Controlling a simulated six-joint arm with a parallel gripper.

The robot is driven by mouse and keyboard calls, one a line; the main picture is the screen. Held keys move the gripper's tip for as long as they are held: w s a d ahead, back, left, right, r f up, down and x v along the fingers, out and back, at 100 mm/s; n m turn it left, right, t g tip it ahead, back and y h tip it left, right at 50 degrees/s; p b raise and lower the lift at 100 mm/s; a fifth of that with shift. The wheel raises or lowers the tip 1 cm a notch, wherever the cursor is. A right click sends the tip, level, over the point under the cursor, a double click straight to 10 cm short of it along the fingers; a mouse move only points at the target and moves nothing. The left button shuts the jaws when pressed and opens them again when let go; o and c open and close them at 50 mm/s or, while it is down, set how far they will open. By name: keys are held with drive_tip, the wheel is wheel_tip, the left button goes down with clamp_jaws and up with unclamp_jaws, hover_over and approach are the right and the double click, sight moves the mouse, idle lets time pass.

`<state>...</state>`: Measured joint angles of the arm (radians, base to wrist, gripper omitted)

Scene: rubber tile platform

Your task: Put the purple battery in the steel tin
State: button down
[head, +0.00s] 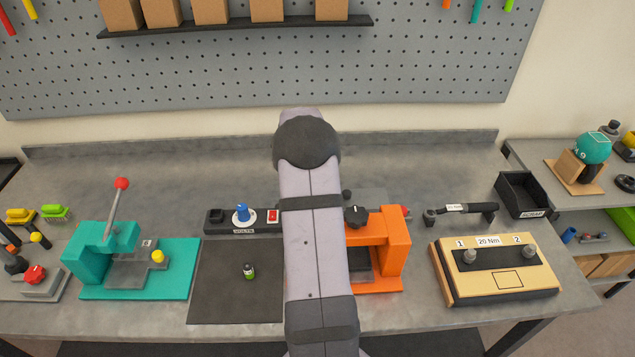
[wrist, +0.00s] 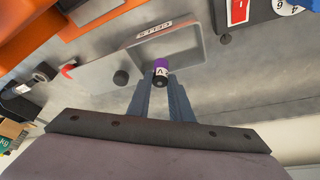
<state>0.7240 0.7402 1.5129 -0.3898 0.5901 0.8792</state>
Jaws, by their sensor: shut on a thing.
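The purple battery (wrist: 161,65), with a white and black lower part, is between the fingertips of my gripper (wrist: 162,80) in the wrist view. My gripper is shut on it. The steel tin (wrist: 203,48) is a grey open box with a label reading upside down in this view. The battery overlaps the tin's near rim in the picture; its height above the tin cannot be told. In the head view my arm hides the gripper and the battery.
A green and black battery (head: 249,271) stands on the dark mat (head: 215,300). The orange press (head: 395,245) is right of my arm, the teal press (head: 100,250) at left. A black switch panel (head: 220,228) lies behind the mat. A torque wrench (head: 462,208) lies at right.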

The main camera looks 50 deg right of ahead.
drive_tip(key=shift+f+b, duration=2.45)
drive_tip(key=shift+f, duration=0.85)
drive_tip(key=shift+f+b, duration=0.35)
drive_tip(key=c, duration=1.5)
unclamp_jaws()
drive_tip(key=shift+r+p, duration=2.05)
drive_tip(key=shift+r, duration=1.5)
